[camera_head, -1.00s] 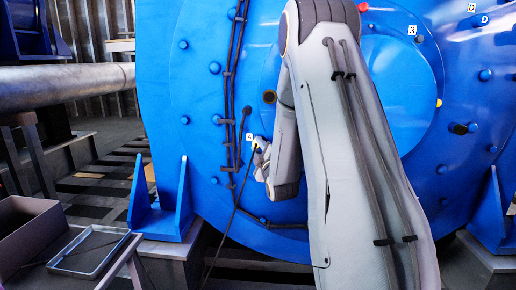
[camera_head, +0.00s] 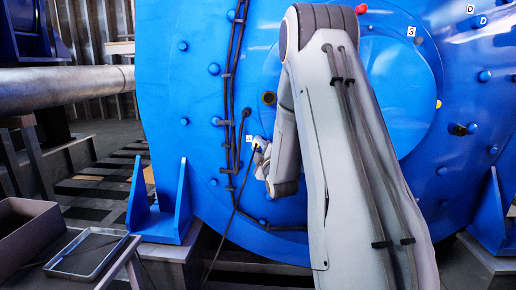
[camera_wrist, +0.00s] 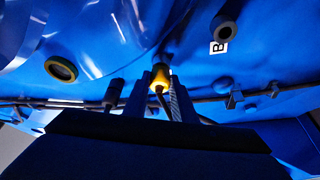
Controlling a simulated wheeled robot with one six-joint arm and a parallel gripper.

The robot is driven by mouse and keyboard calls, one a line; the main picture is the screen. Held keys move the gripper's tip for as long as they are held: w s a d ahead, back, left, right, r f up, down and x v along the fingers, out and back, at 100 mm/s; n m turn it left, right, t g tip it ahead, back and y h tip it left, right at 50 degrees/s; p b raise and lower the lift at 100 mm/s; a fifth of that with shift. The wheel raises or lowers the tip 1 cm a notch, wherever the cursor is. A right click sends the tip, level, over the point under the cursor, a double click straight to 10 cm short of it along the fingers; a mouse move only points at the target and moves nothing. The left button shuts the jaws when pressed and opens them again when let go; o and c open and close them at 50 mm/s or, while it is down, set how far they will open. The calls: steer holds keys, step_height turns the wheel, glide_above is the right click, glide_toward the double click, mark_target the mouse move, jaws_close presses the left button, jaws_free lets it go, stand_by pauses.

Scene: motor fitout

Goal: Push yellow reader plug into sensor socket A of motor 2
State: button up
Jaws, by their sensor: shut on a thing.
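The yellow reader plug (camera_wrist: 160,77) is between the fingers of my gripper (camera_wrist: 160,95) in the wrist view, with a dark cable behind it. The gripper is shut on it. The plug's front end points at the blue motor face (camera_wrist: 110,60); I cannot tell whether it is seated in a socket. In the head view my gripper (camera_head: 260,150) is at the motor face, right beside the white A label (camera_head: 249,139). Socket A itself is hidden there by the gripper and plug.
A dark round port (camera_wrist: 229,30) with a B label sits at upper right in the wrist view. A yellow-rimmed port (camera_wrist: 61,70) is at left. Cables (camera_head: 230,100) run down the motor face left of my gripper. A grey tray (camera_head: 88,275) lies at lower left.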

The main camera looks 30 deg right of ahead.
steer(key=shift+w+d, duration=0.15)
steer(key=shift+w, duration=0.1)
steer(key=o, duration=1.1)
steer(key=p+v, duration=0.1)
steer(key=v, duration=0.7)
steer(key=shift+w+f, duration=0.1)
